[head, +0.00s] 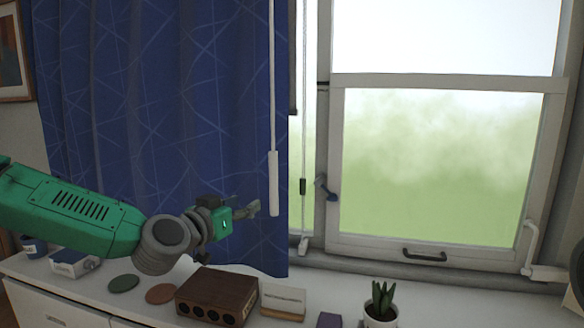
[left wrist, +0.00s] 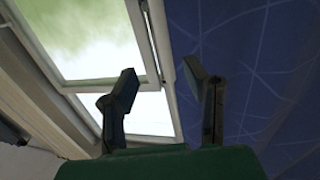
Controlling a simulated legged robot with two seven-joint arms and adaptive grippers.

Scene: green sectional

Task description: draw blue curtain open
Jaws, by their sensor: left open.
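The blue curtain (head: 160,110), patterned with thin pale lines, hangs over the left part of the window in the head view. Its free right edge is near the middle of that view. A white wand with a thick handle (head: 274,185) hangs in front of the curtain near that edge. My left gripper (head: 255,208) is open and empty, just left of the wand's handle and apart from it. In the left wrist view, the open fingers (left wrist: 160,86) have the curtain (left wrist: 250,60) on the right and window on the left. My right gripper does not show.
The window (head: 440,160) is uncovered on the right. A thin cord with a dark toggle (head: 303,186) hangs right of the curtain. Below my left gripper, a brown box (head: 217,295), coasters and a potted plant (head: 381,305) stand on the white cabinet top.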

